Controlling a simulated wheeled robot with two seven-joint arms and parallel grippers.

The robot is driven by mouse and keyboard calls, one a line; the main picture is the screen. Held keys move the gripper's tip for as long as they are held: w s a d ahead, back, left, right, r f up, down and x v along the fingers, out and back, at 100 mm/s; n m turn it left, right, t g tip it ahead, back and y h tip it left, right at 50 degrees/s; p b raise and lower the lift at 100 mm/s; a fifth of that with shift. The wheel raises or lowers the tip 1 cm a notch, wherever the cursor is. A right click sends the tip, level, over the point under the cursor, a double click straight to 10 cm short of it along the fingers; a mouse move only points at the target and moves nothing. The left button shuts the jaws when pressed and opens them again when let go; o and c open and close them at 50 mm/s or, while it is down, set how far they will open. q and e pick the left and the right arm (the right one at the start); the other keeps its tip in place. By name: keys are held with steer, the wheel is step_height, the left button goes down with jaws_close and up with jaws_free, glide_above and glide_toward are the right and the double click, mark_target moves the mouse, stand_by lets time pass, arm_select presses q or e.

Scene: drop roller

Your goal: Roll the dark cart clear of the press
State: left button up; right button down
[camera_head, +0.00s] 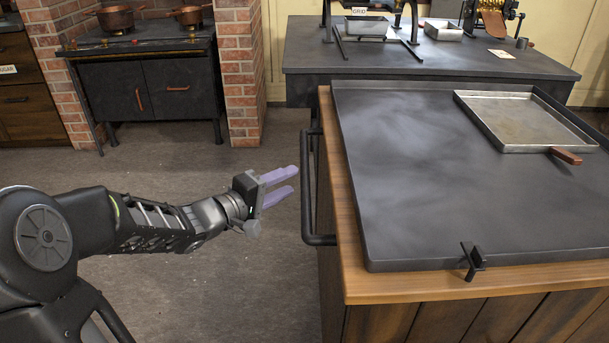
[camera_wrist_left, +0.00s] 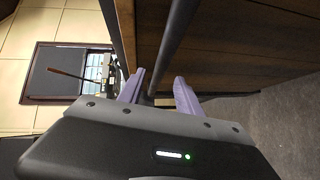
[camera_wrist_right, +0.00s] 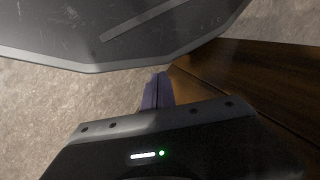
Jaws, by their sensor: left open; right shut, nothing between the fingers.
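A wooden-sided cart (camera_head: 340,215) with a dark metal top (camera_head: 420,200) stands at the right of the head view. A black upright handle bar (camera_head: 307,185) is on its left side. My left gripper (camera_head: 281,187) is open and empty, left of the bar and apart from it, fingers pointing at it. In the left wrist view the bar (camera_wrist_left: 172,55) runs between the lines of the two fingers (camera_wrist_left: 160,88). My right gripper (camera_wrist_right: 157,88) is shut and empty beside wood panelling (camera_wrist_right: 245,85); it is outside the head view. No wheels are visible.
A shallow metal tray (camera_head: 515,120) with a wooden handle lies on the top. A black clip (camera_head: 473,258) sits on its front edge. A dark table (camera_head: 420,60) with metal machines stands behind. A stove (camera_head: 150,80) between brick pillars is far left. Floor left of the cart is clear.

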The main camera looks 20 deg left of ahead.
mark_target(304, 170)
arm_select(q)
steer(key=b+x, duration=0.2)
steer(key=x, duration=0.3)
steer(key=shift+w+f, duration=0.1)
steer(key=shift+f, duration=0.15)
steer(key=shift+w+d, duration=0.25)
steer(key=shift+w, duration=0.35)
steer(key=shift+r, duration=0.1)
jaws_close()
stand_by(0.6)
